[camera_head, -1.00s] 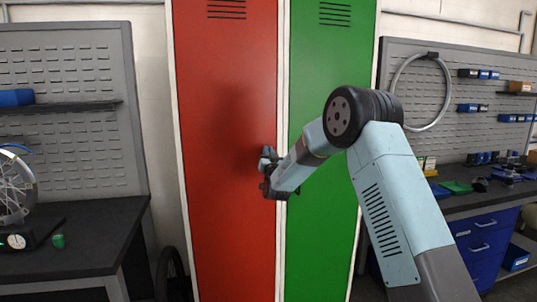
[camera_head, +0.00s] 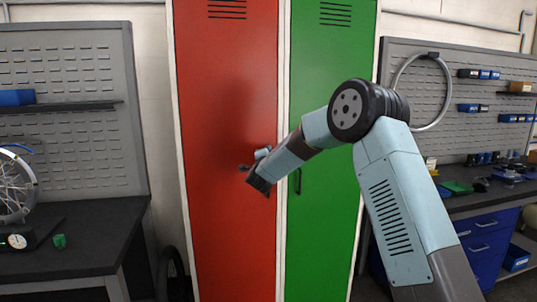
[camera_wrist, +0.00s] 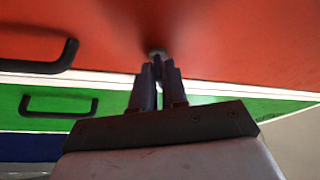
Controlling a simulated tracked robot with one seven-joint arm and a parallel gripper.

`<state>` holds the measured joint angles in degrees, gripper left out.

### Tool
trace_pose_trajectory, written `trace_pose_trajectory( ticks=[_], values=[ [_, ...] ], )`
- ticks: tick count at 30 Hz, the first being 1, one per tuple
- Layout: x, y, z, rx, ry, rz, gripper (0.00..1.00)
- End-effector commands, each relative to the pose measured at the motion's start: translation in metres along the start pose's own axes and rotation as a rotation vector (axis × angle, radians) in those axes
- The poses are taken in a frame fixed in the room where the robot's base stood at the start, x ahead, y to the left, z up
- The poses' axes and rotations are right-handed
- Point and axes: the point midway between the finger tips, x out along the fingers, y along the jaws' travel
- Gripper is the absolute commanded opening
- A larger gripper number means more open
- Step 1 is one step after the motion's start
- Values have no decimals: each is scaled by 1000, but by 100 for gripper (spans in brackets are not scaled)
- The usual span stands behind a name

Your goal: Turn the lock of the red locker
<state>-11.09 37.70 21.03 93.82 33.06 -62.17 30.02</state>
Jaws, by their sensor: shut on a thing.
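The red locker (camera_head: 225,90) stands upright with its door closed, left of the green locker. Its lock (camera_wrist: 157,52) is a small grey round piece on the red door, at the fingertips in the wrist view. My gripper (camera_wrist: 158,65) is shut on the lock, its two fingers close together around it. In the head view my gripper (camera_head: 247,169) is at the red door, and the arm hides the lock there. The red locker's dark handle (camera_wrist: 45,66) is left of the fingers in the wrist view, apart from them.
The green locker (camera_head: 330,90) with its dark handle (camera_head: 298,181) adjoins on the right. A workbench (camera_head: 85,240) with a wheel stands on the left. Another bench with blue drawers (camera_head: 483,245) is on the right. A tyre (camera_head: 172,270) is low beside the red locker.

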Motion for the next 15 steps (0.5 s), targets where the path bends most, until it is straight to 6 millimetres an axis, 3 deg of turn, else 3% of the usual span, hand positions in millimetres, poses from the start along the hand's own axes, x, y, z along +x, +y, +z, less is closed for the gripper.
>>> trace_pose_trajectory(
  ticks=[15],
  values=[
    [2,4,-5,335,9,142,0]
  ],
)
